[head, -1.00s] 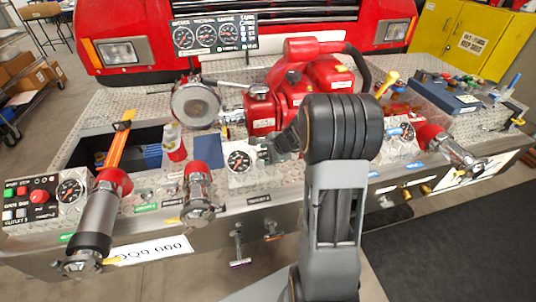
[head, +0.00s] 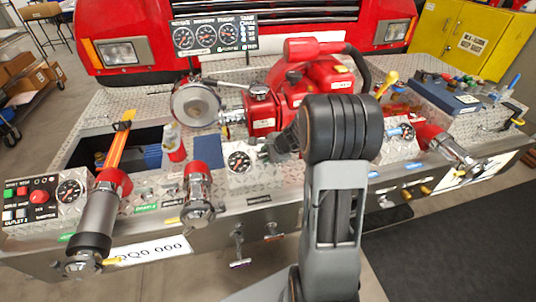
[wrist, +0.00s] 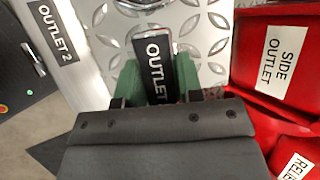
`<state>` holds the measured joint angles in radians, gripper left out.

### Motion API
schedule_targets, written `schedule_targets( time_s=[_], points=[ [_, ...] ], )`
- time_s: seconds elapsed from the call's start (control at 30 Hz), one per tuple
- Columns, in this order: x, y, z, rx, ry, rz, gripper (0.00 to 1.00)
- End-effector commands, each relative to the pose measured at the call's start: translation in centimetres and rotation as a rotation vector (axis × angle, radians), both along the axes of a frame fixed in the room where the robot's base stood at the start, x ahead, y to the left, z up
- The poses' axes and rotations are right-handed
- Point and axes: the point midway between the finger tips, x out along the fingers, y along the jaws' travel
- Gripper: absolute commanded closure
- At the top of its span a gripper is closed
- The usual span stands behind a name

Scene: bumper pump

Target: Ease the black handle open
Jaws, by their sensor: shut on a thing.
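The black handle (wrist: 154,62), with a white "OUTLET" label on its face, lies between the green fingers of my gripper (wrist: 157,82) in the wrist view. The fingers are shut on it, one on each side. The handle's near end is hidden by the dark gripper body. In the head view my arm stands in front of the handle, and only a dark part of my gripper (head: 287,140) shows at the arm's left, right of a round gauge (head: 240,160).
A black "OUTLET 2" plate (wrist: 52,32) lies left of the handle. Red parts labelled "SIDE OUTLET" (wrist: 284,52) are close on the right. In the head view, a red pump (head: 290,95) stands behind, and capped outlets (head: 197,195) line the bumper's front.

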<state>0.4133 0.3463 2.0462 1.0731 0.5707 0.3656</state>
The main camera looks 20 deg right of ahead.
Motion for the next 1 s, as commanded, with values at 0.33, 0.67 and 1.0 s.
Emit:
schedule_targets(
  time_s=[0.33,0.67,1.0],
  points=[
    [-1.3,0.3,2.2,0.000,0.000,0.000,1.00],
    [-1.3,0.3,2.2,0.000,0.000,0.000,0.50],
    [-1.3,0.2,2.2,0.000,0.000,0.000,0.40]
  ],
)
